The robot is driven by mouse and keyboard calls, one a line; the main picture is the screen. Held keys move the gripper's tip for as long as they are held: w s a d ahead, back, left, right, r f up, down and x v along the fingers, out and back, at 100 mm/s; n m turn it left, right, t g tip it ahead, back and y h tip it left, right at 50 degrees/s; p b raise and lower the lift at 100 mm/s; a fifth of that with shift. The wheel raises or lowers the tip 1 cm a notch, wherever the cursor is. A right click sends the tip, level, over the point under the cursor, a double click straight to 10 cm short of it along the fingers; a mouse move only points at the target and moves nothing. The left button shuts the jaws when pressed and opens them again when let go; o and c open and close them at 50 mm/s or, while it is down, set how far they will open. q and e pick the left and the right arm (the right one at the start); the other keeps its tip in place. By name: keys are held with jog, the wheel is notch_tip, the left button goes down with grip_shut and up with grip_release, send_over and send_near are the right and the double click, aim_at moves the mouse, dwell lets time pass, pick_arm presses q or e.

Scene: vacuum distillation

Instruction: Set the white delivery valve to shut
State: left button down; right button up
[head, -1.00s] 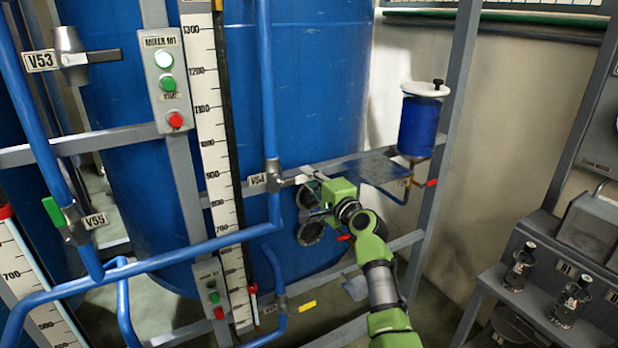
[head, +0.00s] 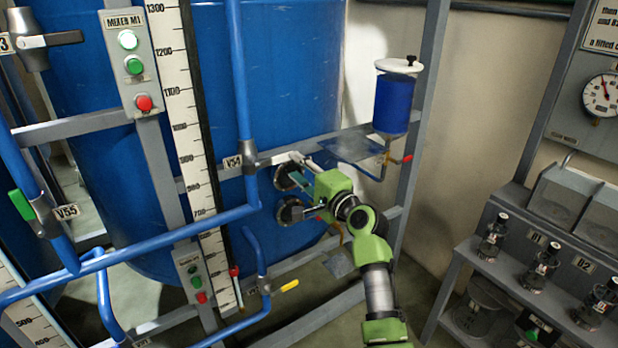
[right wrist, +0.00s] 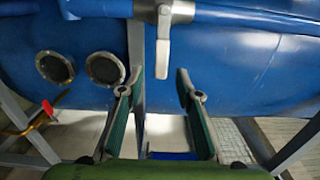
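The V54 valve (head: 250,158) sits on the vertical blue pipe in front of the blue tank. Its pale, whitish lever (head: 285,157) points right, across the pipe. In the right wrist view the lever (right wrist: 163,52) hangs from the pipe, and its free end lies between the fingertips in the picture. My right gripper (head: 302,172) is just right of and below the lever in the head view. In the right wrist view its fingers (right wrist: 160,74) stand wide apart with nothing gripped; contact with the lever cannot be told. My left gripper is not in view.
A grey frame rail (head: 88,125) crosses before the tank. Two round ports show on the tank (right wrist: 54,67). A blue vessel (head: 392,102) with a red-handled tap (head: 407,158) stands right. Valve V55 (head: 42,207) is left. A shelf with bottles (head: 541,265) is far right.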

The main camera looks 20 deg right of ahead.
jog(key=v, duration=0.5)
jog(key=shift+s, duration=0.1)
jog(key=shift+f, duration=0.1)
